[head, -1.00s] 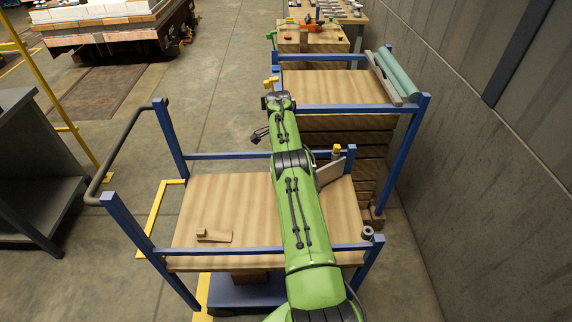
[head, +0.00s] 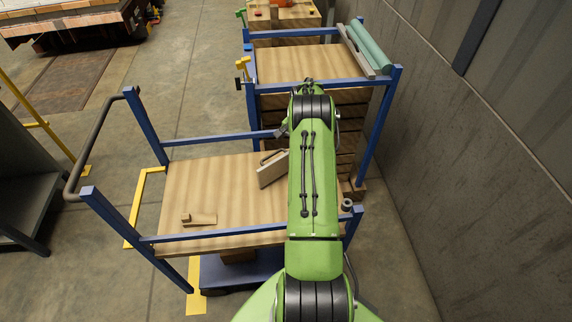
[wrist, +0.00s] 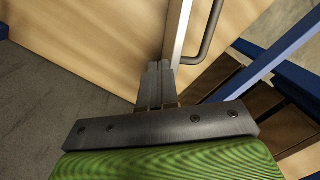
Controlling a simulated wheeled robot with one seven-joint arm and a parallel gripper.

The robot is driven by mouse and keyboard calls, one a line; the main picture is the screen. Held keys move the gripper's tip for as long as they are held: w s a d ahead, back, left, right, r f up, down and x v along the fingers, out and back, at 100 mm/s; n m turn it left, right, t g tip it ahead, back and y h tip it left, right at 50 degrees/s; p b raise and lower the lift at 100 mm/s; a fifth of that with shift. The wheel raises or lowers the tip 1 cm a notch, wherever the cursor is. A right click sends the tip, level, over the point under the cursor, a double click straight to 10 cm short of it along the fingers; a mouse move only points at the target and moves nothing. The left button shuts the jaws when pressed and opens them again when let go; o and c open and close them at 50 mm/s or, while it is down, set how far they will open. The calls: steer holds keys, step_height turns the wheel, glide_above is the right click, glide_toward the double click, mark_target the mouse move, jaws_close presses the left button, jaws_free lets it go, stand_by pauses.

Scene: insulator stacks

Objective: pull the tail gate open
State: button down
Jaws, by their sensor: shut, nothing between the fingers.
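The tail gate (head: 272,173) appears to be the short wooden panel with a grey top edge at the far side of the near cart. It stands at an angle over the deck, its right part hidden behind my arm. In the wrist view the gate (wrist: 110,40) is a wide wooden face with a pale metal edge. A grey bar handle (wrist: 208,40) stands out right of that edge. My gripper (wrist: 160,68) is shut and empty, its fingertips close to the metal edge and left of the handle. I cannot tell whether they touch.
The near cart's blue rail (head: 220,139) runs left of the gate. A small wooden block (head: 200,219) lies on its deck. A second blue-framed cart (head: 300,64) with green rolls stands behind.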

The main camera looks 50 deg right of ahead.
mark_target(280, 162)
steer(key=s+a+r+m+t+h+b, duration=0.1)
steer(key=s+a+m+t, duration=0.1)
steer(key=s+a+t, duration=0.3)
steer(key=s+a+m+t+h+b, duration=0.1)
steer(key=s+a+t+b, duration=0.15)
steer(key=s, duration=0.45)
steer(key=shift+m+t, duration=0.3)
steer(key=shift+t, duration=0.15)
steer(key=x, duration=0.3)
steer(key=b+x, duration=0.1)
steer(key=x, duration=0.3)
steer(key=d+x, duration=0.1)
steer(key=x, duration=0.2)
steer(key=shift+w, duration=0.3)
steer(key=w, duration=0.2)
steer(key=shift+w+d+r+b, duration=0.25)
steer(key=shift+w+d+b, duration=0.05)
steer(key=shift+d, duration=0.05)
steer(key=shift+w, duration=0.5)
steer(key=shift+w+d, duration=0.15)
steer(key=shift+w, duration=1.2)
steer(key=shift+s, duration=0.1)
